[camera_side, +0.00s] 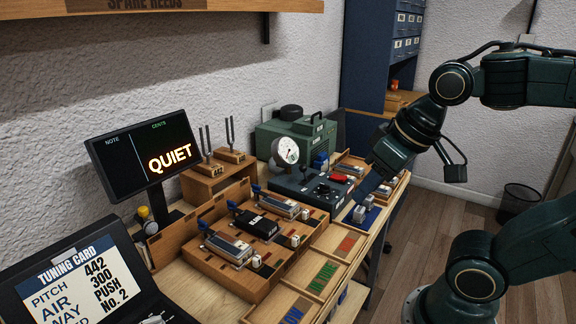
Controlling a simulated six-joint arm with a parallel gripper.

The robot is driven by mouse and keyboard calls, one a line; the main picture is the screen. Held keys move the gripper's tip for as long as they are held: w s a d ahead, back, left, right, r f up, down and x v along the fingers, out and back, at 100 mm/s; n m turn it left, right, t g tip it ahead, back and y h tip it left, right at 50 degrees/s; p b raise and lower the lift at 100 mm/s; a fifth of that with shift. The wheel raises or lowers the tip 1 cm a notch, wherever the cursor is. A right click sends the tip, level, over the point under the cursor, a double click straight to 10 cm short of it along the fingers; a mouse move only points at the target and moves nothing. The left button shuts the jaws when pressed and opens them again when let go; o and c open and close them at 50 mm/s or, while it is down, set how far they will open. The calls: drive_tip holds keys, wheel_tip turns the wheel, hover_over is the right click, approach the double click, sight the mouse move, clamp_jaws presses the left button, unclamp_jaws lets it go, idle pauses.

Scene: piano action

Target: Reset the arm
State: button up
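My dark green arm reaches in from the right, bent at the elbow. My gripper (368,187) points down and left over the right end of the workbench, by a small blue and white piece (364,212). The finger area is small and dark, so I cannot tell whether it is open or shut, or whether it touches that piece.
A wooden rack (205,262) holds several reed units. A gauge (286,151) stands behind a dark control box (318,190). A display (145,150) reads QUIET. A tuning card (82,282) stands front left. Compartment trays (335,244) line the bench edge.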

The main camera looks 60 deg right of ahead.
drive_tip(key=shift+s+a+f+n, duration=0.1)
drive_tip(key=shift+s+n, duration=0.55)
drive_tip(key=shift+n, duration=0.05)
idle(1.1)
